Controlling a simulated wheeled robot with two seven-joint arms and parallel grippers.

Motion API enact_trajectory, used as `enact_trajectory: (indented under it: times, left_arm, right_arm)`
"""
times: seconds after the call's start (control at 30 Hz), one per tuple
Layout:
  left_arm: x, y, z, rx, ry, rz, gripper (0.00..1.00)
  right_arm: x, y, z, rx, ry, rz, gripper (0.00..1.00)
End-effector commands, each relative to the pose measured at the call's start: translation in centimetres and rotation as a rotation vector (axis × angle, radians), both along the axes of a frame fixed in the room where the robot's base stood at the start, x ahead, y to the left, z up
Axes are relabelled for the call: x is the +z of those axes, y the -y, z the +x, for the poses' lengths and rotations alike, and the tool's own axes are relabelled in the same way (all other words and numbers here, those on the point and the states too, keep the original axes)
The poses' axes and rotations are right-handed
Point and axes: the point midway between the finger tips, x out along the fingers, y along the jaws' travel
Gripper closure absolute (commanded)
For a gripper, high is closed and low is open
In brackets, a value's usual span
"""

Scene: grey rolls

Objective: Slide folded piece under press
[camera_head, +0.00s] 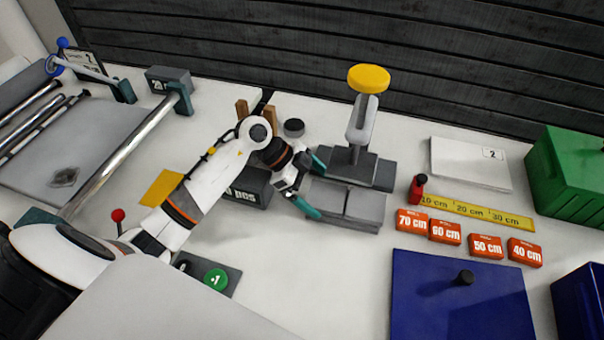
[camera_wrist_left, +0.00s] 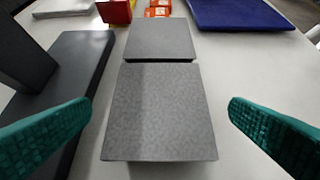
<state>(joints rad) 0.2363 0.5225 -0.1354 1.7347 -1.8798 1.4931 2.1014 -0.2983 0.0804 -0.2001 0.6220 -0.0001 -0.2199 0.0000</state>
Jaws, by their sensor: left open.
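The press (camera_head: 361,120) stands upright near the back wall, with a yellow round knob (camera_head: 369,78) on top and a dark base (camera_head: 372,172). The grey folded piece (camera_head: 364,208) lies in front of that base, beside it. A seam across it splits it into two flat sections; in the left wrist view, the nearer section (camera_wrist_left: 160,115) fills the middle. My left gripper (camera_head: 312,184) is open at the piece's left end, with teal fingers on either side of it and visible gaps between. My right gripper is not in view.
A green crate (camera_head: 570,170) stands far right. A roller machine (camera_head: 75,150) is at left.

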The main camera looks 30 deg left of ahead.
Motion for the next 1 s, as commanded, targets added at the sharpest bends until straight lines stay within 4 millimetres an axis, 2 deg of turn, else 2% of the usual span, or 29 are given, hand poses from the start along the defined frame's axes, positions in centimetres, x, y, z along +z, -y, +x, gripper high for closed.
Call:
enact_trajectory:
  times: [0.1,0.3,0.73,0.77,1.0]
  left_arm:
    - [-1.6,1.6,0.4,0.001,-0.002,-0.004,0.0]
    - [-3.4,3.3,0.8,0.001,0.0,-0.001,0.0]
    - [-4.0,3.8,1.0,0.001,0.0,0.001,0.0]
    - [-4.0,3.8,1.0,0.001,0.0,0.001,0.02]
    - [-4.0,3.8,1.0,0.001,0.0,0.001,0.41]
  right_arm:
    - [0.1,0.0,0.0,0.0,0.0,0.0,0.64]
    - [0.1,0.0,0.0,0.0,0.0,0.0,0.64]
    - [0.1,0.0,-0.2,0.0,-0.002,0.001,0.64]
    - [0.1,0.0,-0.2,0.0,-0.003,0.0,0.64]
    - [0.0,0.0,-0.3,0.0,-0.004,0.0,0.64]
